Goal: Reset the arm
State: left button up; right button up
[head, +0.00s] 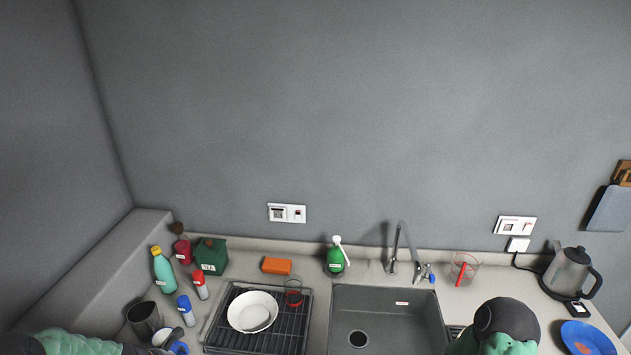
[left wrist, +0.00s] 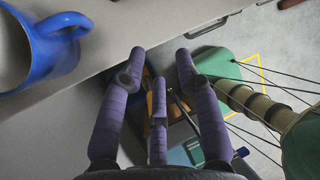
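In the left wrist view my left gripper (left wrist: 160,62) has its purple fingers spread apart with nothing between them. It points out past the edge of the grey counter, with the floor below. In the head view my left arm (head: 75,344) shows only as a green and black part at the bottom left corner. My right arm (head: 503,325) shows as a dark and green part at the bottom right, in front of the counter. My right gripper is outside both views.
A blue mug (left wrist: 52,45) stands near the counter edge, left of my left gripper. The counter also holds bottles, a dish rack (head: 222,336) with a white bowl (head: 252,312), a sink (head: 385,315), a kettle (head: 567,272) and a blue plate (head: 600,338). A grey wall stands behind.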

pick_arm(q)
jog(key=s+d+f+m+g+b, duration=0.2)
jog(key=s+d+f+m+b, duration=0.5)
jog(key=d+f+m, duration=0.6)
jog(key=s+d+f+m+g+b, duration=0.2)
jog(key=s+d+f+m+b, duration=0.6)
jog(key=m, duration=1.2)
jog(key=s+d+f, duration=0.4)
jog(key=d+f, duration=0.1)
jog(key=d, duration=0.2)
jog(key=shift+s+d+f, duration=0.15)
jog(key=shift+f, duration=0.05)
